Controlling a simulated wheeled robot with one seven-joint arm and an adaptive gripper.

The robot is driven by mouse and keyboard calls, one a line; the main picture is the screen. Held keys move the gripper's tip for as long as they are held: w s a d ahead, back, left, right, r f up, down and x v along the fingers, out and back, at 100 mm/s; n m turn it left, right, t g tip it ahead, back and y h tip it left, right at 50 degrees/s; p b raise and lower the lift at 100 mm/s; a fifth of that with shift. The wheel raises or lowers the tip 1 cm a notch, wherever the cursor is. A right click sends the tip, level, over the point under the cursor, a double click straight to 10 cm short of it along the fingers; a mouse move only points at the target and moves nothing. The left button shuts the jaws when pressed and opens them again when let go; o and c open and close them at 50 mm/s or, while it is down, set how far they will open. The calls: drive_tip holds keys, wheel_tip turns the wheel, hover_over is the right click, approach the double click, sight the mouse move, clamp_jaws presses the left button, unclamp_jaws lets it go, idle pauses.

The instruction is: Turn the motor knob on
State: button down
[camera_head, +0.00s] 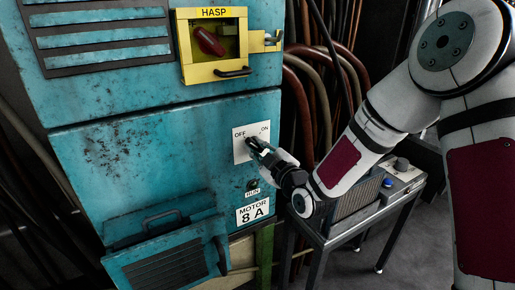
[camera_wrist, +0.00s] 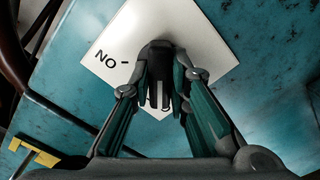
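The motor knob (camera_wrist: 160,48) is dark and sits on a white plate (camera_head: 239,153) marked OFF on the left and ON on the right in the head view. The plate is on the lower blue cabinet door. In the wrist view the plate (camera_wrist: 112,66) appears turned, with the ON letters upside down left of the knob. My gripper (camera_wrist: 160,78) has a finger on each side of the knob's handle and looks shut on it. In the head view my gripper (camera_head: 259,150) reaches the plate from the right and largely hides the knob. Its exact angle is hard to tell.
A yellow HASP box (camera_head: 186,58) with a red switch (camera_head: 208,41) is above. A RUN lamp (camera_head: 252,184) and a MOTOR 8 A label (camera_head: 253,210) are below the plate. A metal table (camera_head: 345,232) and hanging cables (camera_head: 300,110) are at the right.

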idle(0.4)
drive_tip(key=m, duration=0.4)
drive_tip(key=shift+d+m+b, duration=0.1)
drive_tip(key=shift+m+b, duration=0.2)
drive_tip(key=shift+b, duration=0.05)
drive_tip(key=m, duration=0.4)
drive_tip(key=shift+m, duration=0.3)
drive_tip(key=m, duration=0.4)
drive_tip(key=shift+w+d+m, duration=0.1)
drive_tip(key=shift+d+m, duration=0.05)
drive_tip(key=shift+m, duration=0.15)
drive_tip(key=shift+f+m+p, duration=0.1)
drive_tip(key=shift+m+p, duration=0.25)
drive_tip(key=shift+m, duration=1.75)
drive_tip(key=c, duration=1.5)
unclamp_jaws()
